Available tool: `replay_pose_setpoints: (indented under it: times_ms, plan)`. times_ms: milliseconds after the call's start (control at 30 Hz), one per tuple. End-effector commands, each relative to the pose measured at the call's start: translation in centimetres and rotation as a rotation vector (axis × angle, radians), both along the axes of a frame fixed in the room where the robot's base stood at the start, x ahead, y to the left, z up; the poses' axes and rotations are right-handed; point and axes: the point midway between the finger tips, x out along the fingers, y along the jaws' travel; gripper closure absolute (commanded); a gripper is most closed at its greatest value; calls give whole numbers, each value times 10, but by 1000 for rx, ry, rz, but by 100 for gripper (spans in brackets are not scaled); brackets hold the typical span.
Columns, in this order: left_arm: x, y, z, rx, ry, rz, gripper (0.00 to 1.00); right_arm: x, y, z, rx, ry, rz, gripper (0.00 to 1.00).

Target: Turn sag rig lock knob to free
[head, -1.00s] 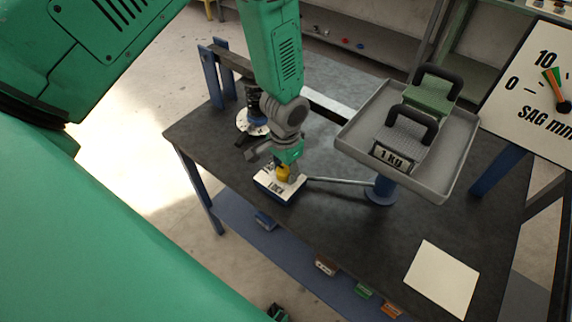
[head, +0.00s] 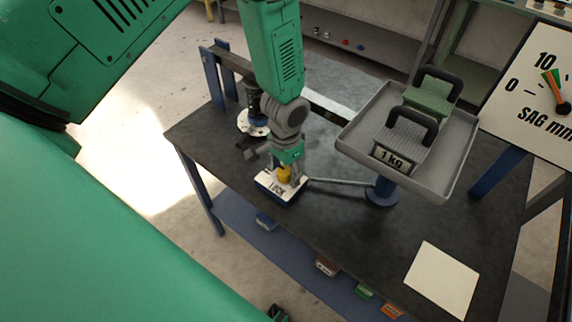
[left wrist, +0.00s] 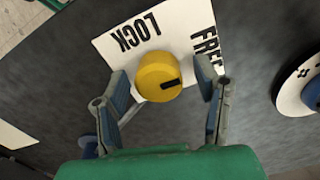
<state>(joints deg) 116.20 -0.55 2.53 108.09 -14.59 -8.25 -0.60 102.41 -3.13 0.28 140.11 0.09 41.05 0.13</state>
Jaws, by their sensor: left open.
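The yellow lock knob (left wrist: 154,72) stands on a white plate (left wrist: 112,42) lettered LOCK and FREE in the left wrist view. A black mark on the knob points to the right side of that picture, below the word FREE. In the head view the knob (head: 285,174) tops the small blue and white lock box (head: 279,190) at the table's near edge. My left gripper (left wrist: 163,80) is open, with one finger on each side of the knob. Gaps show between fingers and knob. In the head view the gripper (head: 286,165) is directly above the box.
A thin rod (head: 340,182) runs from the box to a blue post (head: 382,192) under a grey tray (head: 452,178) with weights. The spring unit (head: 254,118) stands behind my gripper. A sag dial (head: 530,85) is at right. A blank card (head: 442,278) lies on the table (head: 350,235).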

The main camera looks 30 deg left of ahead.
Motion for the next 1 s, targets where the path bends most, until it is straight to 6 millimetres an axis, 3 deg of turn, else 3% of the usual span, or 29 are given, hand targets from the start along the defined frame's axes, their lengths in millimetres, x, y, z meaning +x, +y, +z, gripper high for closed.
replay_pose_setpoints:
  times_ms: [167, 400, 600, 767, 1000]
  plan:
    - [1, 0, 21, -1, -3, 1, 44, -2, 0, 0, 0, 2, 0, 44]
    - [2, 0, 73, -1, -6, 1, 44, -2, 0, 0, 0, 2, 0, 44]
    - [1, 0, 106, 0, -4, 0, 44, -1, 0, 0, 0, 2, 0, 44]
    - [1, 0, 117, 0, -1, 0, 44, -1, 0, 0, 0, 2, 0, 44]
    - [0, 0, 118, 0, 0, 0, 44, -1, 0, 0, 0, 2, 0, 44]
